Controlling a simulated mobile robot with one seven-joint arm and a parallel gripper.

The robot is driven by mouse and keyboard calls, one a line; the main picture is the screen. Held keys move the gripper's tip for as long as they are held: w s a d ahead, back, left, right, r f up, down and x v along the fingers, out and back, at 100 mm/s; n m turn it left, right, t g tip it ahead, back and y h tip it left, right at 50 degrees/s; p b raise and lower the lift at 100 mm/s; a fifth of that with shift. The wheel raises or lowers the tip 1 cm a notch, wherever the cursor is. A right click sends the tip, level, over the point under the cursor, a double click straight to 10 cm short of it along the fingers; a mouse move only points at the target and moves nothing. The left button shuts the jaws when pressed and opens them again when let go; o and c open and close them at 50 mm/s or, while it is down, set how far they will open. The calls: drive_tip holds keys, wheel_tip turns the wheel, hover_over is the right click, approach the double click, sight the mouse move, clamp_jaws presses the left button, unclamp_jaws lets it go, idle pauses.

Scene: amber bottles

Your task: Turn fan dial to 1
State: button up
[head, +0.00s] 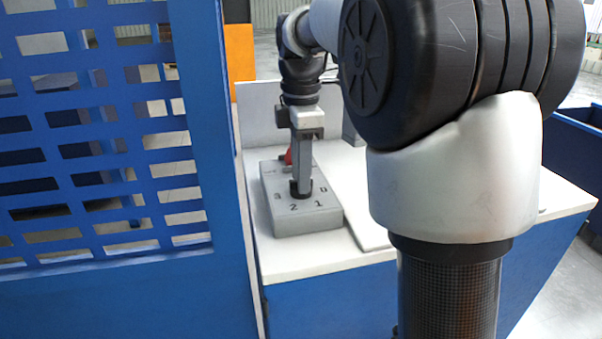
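The fan control is a grey box (312,222) on the white counter, left of centre. A dark round dial (300,193) sits on its top. The numbers 3, 2, 1 and 0 are marked around the front of the dial. My gripper (302,182) points straight down, with its fingertips at the dial. I see it nearly edge-on, so I cannot tell whether the fingers are closed on the dial. The fingers hide most of the dial, and its pointer cannot be made out.
A red part (288,157) shows behind my gripper, at the back of the box. A blue slotted panel (225,285) stands close on the left. The white counter top (285,262) is bare in front of the box. A flat pale sheet or board (366,229) lies to its right.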

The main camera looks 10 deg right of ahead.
clamp_jaws()
